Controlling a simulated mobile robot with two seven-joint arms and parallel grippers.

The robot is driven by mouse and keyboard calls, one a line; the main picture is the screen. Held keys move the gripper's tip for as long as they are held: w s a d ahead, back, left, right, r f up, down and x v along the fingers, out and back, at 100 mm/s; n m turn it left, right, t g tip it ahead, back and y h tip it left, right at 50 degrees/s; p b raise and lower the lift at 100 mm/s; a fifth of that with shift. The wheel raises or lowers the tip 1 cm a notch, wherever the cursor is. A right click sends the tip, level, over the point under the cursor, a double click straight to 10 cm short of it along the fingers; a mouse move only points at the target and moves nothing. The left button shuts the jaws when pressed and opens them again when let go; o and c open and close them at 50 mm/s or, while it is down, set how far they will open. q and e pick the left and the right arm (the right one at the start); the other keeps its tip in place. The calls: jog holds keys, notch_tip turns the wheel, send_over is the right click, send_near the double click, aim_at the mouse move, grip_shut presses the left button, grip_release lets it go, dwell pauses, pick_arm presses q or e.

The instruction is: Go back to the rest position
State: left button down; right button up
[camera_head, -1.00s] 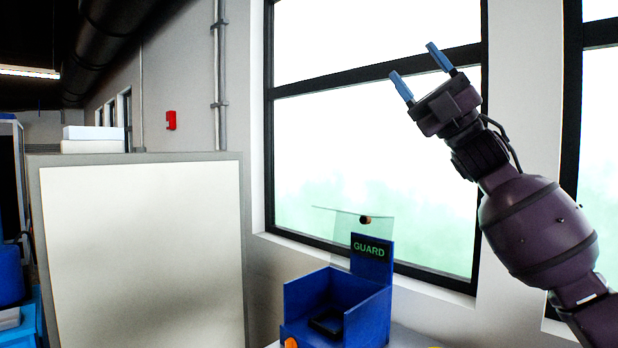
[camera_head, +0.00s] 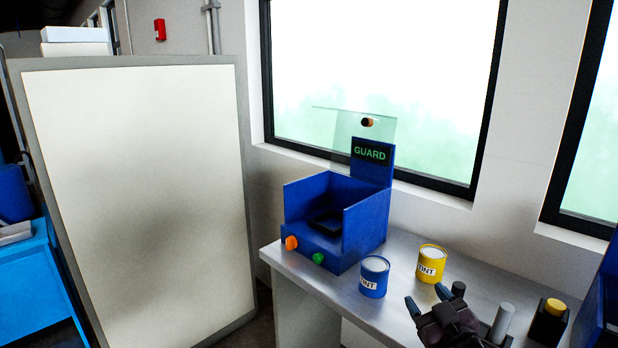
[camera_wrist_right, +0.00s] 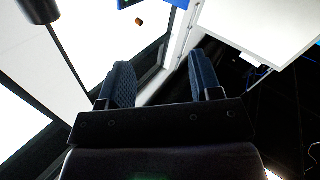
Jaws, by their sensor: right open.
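My right gripper (camera_head: 428,300) is at the lower right of the head view, in front of the paint tins above or over the bench. Its two blue-padded fingers are apart with nothing between them. The right wrist view also shows the fingers (camera_wrist_right: 162,85) spread and empty, with windows and a pale panel beyond. My left gripper is in neither view.
A metal bench (camera_head: 400,255) holds a blue GUARD box (camera_head: 365,225) with a raised clear shield, a blue tin (camera_head: 374,283), a yellow tin (camera_head: 431,262) and a yellow button (camera_head: 554,307). Grey cylinders (camera_head: 501,322) stand near my gripper. A large white panel (camera_head: 140,190) stands left.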

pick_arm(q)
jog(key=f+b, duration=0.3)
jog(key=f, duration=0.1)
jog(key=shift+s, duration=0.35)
pick_arm(e)
jog(key=s+d+f+m+g+h, duration=0.1)
jog(key=s+d+f+m+g, duration=0.1)
jog(key=s+f, duration=1.2)
jog(key=s+d+f+m+g+h, duration=0.2)
jog(key=s+f+g, duration=0.3)
jog(key=s+f, duration=0.9)
jog(key=shift+d+f+m+h, duration=0.2)
jog(key=shift+m+h, duration=0.1)
jog(key=shift+m, duration=0.1)
